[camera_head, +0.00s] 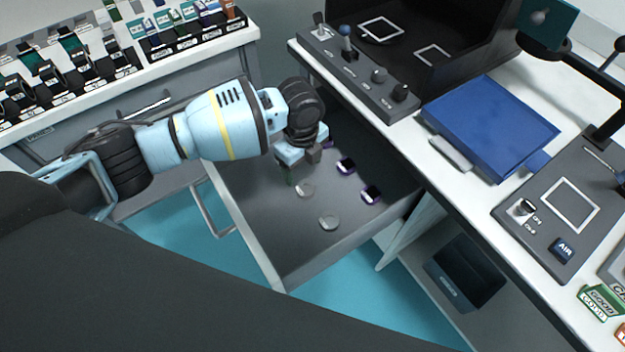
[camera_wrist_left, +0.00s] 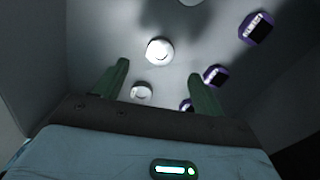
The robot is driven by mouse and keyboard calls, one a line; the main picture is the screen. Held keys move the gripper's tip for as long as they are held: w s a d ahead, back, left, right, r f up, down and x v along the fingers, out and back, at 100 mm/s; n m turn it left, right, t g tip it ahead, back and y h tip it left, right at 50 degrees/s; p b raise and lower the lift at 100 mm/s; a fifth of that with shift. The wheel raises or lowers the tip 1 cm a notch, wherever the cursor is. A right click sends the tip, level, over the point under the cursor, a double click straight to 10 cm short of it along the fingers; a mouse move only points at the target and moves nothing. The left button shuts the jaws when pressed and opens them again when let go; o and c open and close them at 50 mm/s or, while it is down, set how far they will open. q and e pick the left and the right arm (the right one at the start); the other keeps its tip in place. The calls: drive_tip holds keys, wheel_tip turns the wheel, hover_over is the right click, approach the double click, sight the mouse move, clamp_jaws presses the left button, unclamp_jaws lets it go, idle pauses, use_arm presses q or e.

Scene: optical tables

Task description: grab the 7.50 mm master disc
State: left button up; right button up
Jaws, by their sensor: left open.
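An open grey drawer (camera_head: 274,232) holds pale metal discs, one (camera_head: 306,190) near my left gripper and another (camera_head: 329,222) closer to the drawer front. No size marking is readable, so I cannot tell which is the 7.50 mm master disc. My left gripper (camera_head: 302,168) is inside the drawer area, above its floor. In the left wrist view its dark green fingers (camera_wrist_left: 159,70) are apart and empty. One bright disc (camera_wrist_left: 159,51) shows between and just beyond the fingertips, a second disc (camera_wrist_left: 141,93) lies between the fingers, and a third is cut by the top edge.
Purple-rimmed dark pieces with white labels (camera_head: 371,195) lie along the drawer's right side. The bench edge and a grey control panel (camera_head: 362,75) overhang at the right. A blue plate (camera_head: 490,128) lies on the bench. A rack counter stands at the upper left.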

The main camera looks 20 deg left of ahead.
sight(305, 186)
use_arm(q)
drive_tip(key=shift+w+f, duration=0.2)
drive_tip(key=shift+f, duration=0.15)
drive_tip(key=shift+s+f, duration=0.1)
drive_tip(key=shift+s, duration=0.05)
drive_tip(key=shift+d+f+b, duration=0.1)
drive_tip(key=shift+f+b, duration=0.65)
drive_tip(key=shift+f, duration=3)
drive_tip(key=c, duration=1.2)
